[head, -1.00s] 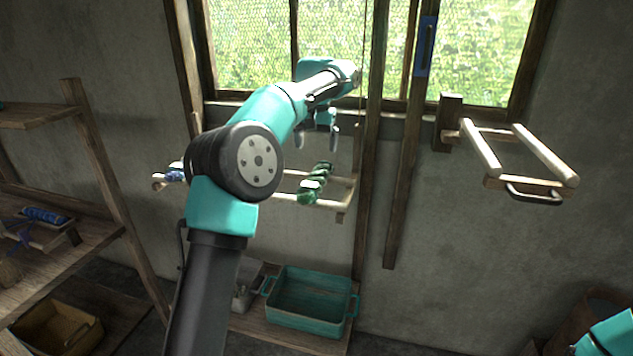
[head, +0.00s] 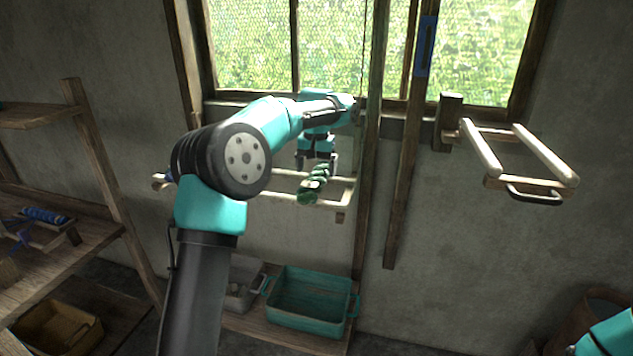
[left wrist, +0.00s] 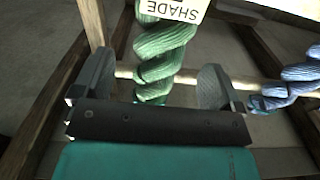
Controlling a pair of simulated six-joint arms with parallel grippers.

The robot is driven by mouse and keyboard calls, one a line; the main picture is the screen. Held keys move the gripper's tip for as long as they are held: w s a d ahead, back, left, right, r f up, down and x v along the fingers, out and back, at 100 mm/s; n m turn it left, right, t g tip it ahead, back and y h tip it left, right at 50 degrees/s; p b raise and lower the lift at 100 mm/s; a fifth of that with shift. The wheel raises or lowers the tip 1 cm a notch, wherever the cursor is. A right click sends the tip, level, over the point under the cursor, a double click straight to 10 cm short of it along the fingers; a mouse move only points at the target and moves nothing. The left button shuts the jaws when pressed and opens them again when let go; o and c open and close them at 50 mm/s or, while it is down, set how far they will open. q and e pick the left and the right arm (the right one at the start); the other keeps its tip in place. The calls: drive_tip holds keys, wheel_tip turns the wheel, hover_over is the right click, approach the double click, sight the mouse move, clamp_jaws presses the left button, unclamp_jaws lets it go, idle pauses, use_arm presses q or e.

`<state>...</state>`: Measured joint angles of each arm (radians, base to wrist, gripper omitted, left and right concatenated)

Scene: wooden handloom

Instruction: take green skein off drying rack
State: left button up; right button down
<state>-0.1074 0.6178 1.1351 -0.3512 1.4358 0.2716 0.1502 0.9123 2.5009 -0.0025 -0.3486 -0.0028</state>
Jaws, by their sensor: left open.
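The green skein (head: 312,186) is a twisted hank lying across the wooden rails of the drying rack (head: 342,205) below the window. In the left wrist view the skein (left wrist: 163,55) shows close up, with a white tag (left wrist: 178,8) reading "SHADE". My left gripper (head: 318,162) is just above the skein in the head view. In the left wrist view its two open fingers (left wrist: 155,85) stand on either side of the skein, with gaps to it. A piece of my right arm shows at the lower right of the head view, but its gripper does not.
A blue skein (left wrist: 290,80) hangs on the same rack, to the right in the left wrist view. A teal tray (head: 308,302) stands on the low shelf below. A wooden post (head: 370,150) rises close to the rack's right end. Another wall rack (head: 530,160) is at right.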

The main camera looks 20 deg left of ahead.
sight(316, 175)
use_arm(q)
wheel_tip(316, 175, down, 4)
drive_tip(key=shift+s+f, duration=0.1)
drive_tip(key=shift+s, duration=0.05)
idle(0.5)
drive_tip(key=c, duration=1.1)
